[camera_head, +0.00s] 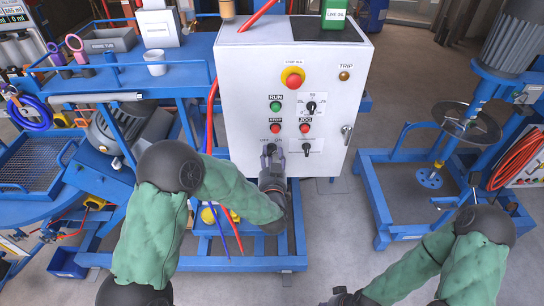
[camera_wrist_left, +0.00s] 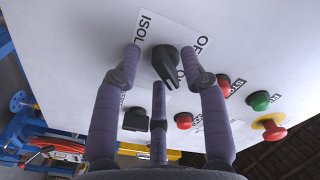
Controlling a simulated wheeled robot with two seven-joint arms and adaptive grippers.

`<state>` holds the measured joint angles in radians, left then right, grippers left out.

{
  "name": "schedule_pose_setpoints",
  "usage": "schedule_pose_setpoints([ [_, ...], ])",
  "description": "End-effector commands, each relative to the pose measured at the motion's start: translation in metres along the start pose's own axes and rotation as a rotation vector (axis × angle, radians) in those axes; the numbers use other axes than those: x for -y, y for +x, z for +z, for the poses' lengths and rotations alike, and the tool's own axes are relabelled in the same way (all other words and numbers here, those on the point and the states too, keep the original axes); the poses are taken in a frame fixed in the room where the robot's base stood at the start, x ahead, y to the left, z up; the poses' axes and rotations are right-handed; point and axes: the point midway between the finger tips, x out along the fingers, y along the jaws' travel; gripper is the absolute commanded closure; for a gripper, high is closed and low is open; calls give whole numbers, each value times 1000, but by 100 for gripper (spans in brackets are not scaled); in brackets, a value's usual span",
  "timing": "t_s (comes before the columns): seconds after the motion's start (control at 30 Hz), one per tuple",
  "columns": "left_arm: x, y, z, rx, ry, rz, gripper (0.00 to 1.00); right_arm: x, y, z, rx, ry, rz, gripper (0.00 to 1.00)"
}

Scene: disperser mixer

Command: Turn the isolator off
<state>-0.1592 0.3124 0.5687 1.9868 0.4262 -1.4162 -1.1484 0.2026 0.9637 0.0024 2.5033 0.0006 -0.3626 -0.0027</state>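The isolator knob (camera_wrist_left: 166,64) is black, on a white label plate marked "ISOL…" and "OF…" in the left wrist view; fingers cover part of the lettering. My left gripper (camera_wrist_left: 160,58) is open, its purple-grey fingers spread on either side of the knob with visible gaps. A third finger points at the knob from below. In the head view my left gripper (camera_head: 272,152) is at the lower left of the white control cabinet (camera_head: 245,90) and mostly hides the knob. My right gripper (camera_head: 345,297) shows only partly at the bottom edge; its fingers are unclear.
A red stop button (camera_head: 275,128), green run button (camera_head: 275,106), red jog button (camera_head: 305,128), black selector (camera_head: 306,147) and yellow-ringed emergency stop (camera_head: 292,77) are near the isolator. Red and blue cables hang left of the cabinet. A blue frame (camera_head: 378,205) stands to the right.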

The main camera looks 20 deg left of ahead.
Motion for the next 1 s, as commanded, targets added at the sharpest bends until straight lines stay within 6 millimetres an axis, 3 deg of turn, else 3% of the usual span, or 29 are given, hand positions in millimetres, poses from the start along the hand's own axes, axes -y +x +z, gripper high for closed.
schedule_pose_setpoints([
  [0.03, 0, 0, 0, 0, 0, 0, 73, 0, 0, 0, 0, 0, 0, 60],
  [0.13, 0, 0, 0, 0, 0, 0, 100, 0, 0, 0, 0, 0, 0, 60],
  [0.57, -1, 0, 0, -1, -47, 0, 100, -2, 7, 0, 0, 0, 0, 60],
  [1.0, -3, 0, 0, -3, -376, -2, 100, -16, 45, -2, 0, 0, 0, 60],
])
